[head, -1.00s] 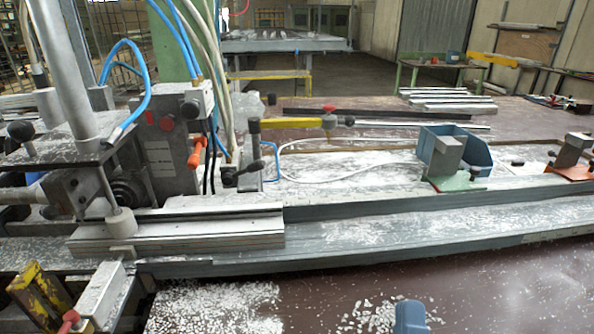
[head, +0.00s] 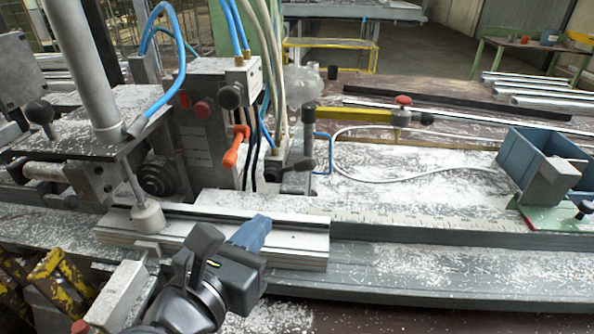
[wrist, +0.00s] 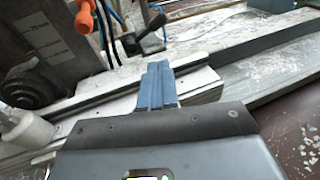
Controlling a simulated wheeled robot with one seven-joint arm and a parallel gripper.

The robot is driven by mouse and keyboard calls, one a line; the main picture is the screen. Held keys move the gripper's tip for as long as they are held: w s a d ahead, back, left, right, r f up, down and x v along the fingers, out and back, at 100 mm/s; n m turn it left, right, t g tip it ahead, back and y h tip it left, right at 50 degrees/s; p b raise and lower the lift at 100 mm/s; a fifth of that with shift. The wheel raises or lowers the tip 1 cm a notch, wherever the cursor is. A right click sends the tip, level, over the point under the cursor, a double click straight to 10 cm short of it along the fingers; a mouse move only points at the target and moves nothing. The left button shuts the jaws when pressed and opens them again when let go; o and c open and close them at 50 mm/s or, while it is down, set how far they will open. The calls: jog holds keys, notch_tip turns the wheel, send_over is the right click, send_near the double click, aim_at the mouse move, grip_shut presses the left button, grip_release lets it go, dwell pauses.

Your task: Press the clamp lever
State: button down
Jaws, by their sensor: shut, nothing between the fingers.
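An orange lever (head: 235,145) hangs on the front of the grey valve box of the clamp unit; its lower part shows at the top of the wrist view (wrist: 84,17). A black-handled lever (head: 290,165) stands just right of it, also in the wrist view (wrist: 148,35). Which one is the clamp lever I cannot tell for sure. My gripper (head: 254,230) is shut and empty, its blue fingers together, in front of and below both levers, over the aluminium profile (head: 300,240). The fingers also show in the wrist view (wrist: 158,70). They look apart from both levers.
A clamp foot (head: 147,215) presses down on the profile's left end. Blue and white hoses (head: 275,50) rise behind the valve box. A blue bin (head: 535,165) stands at the right. White chips litter the bench.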

aim_at(310, 169)
dwell(0.3)
jog(key=p+x, duration=0.1)
jog(key=x, duration=0.8)
jog(key=r+p+x, duration=0.1)
jog(key=x, duration=0.3)
jog(key=shift+w+d+p, duration=0.1)
jog(key=shift+w+p, duration=0.2)
jog(key=shift+w, duration=0.2)
jog(key=shift+w+d, duration=0.25)
jog(key=shift+d, duration=0.1)
jog(key=shift+w+d+r, duration=0.1)
jog(key=shift+w+d, duration=0.5)
jog(key=shift+w, duration=0.05)
jog(key=shift+r+p+x, duration=0.1)
jog(key=shift+p+x, duration=0.1)
jog(key=shift+x, duration=0.55)
jog(key=shift+r+p+x, duration=0.15)
jog(key=shift+p+x, duration=0.05)
jog(key=shift+x, duration=0.6)
jog(key=shift+d, duration=0.2)
